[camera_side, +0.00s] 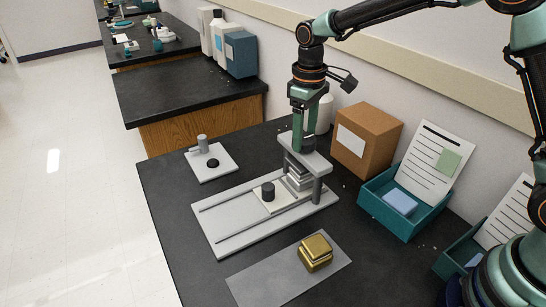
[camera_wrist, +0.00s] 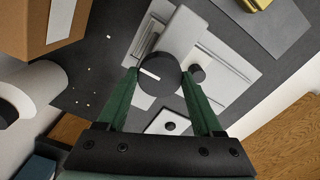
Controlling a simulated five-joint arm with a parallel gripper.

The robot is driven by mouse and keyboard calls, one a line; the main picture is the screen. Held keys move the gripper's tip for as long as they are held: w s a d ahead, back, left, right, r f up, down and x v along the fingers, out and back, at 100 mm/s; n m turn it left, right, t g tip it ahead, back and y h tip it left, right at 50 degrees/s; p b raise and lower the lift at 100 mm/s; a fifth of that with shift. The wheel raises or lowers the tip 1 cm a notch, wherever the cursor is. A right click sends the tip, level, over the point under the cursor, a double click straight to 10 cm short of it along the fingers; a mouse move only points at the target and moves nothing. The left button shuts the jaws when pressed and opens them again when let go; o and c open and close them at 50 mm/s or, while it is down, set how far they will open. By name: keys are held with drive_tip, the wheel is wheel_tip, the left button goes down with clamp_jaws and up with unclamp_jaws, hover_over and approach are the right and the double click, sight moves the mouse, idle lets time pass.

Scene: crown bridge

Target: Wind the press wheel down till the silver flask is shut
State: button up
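The press stands on a grey base (camera_side: 222,235), with a grey bridge (camera_side: 318,164) on posts. The silver flask (camera_side: 297,173) is under the bridge; its seam is too small to judge. In the wrist view, the black press wheel (camera_wrist: 160,74) with a white mark lies between the two green fingertips of my gripper (camera_wrist: 160,70). The fingertips are close to the wheel's opposite sides, but I cannot tell whether they press on it.
A brass flask (camera_side: 316,252) sits on a grey mat (camera_side: 262,279) in front. A black knob (camera_side: 268,191) stands on the plate beside the bridge. A small white stand (camera_side: 212,167) is behind left. A cardboard box (camera_side: 366,138) and teal tray (camera_side: 403,223) are on the right.

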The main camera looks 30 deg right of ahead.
drive_tip(key=c, duration=0.6)
drive_tip(key=m, duration=0.4)
drive_tip(key=shift+m, duration=0.4)
drive_tip(key=m, duration=0.4)
drive_tip(key=shift+r+m, duration=0.1)
drive_tip(key=shift+m, duration=0.2)
drive_tip(key=m, duration=1.2)
drive_tip(key=shift+m, duration=0.3)
